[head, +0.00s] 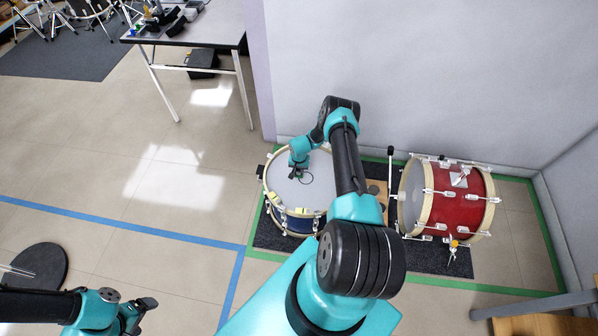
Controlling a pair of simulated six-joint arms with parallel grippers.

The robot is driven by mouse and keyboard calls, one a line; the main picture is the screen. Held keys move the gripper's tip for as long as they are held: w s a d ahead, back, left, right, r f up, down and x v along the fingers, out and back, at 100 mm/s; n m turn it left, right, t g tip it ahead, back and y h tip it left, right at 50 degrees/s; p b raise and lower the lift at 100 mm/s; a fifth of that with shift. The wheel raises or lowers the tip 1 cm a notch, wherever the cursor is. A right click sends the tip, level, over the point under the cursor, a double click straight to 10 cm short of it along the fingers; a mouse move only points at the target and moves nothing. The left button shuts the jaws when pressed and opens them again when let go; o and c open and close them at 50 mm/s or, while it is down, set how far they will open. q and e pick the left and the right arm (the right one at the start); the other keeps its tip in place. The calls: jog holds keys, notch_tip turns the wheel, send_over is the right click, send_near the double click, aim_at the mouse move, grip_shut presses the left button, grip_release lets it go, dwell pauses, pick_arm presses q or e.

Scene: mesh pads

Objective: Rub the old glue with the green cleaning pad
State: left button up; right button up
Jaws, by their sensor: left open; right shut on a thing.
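My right gripper (297,172) is low over the pale head of a blue drum (322,180). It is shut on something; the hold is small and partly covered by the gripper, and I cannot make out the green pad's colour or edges. A thin dark curved line shows on the drumhead beside the fingertips. I cannot pick out old glue at this size, nor tell whether the held thing touches the drumhead. My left gripper (144,311) is open and empty over the floor at the lower left, far from the drum.
A red drum (458,200) lies on its side to the right on the dark mat (428,258). A wall stands close behind. A table (215,27) is at the upper left. A round black pad (40,268) is near my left arm. Open floor lies left of the blue tape.

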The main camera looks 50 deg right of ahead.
jog(key=shift+r, duration=1.35)
jog(key=shift+r, duration=0.1)
jog(key=shift+r, duration=1.4)
jog(key=shift+r, duration=0.1)
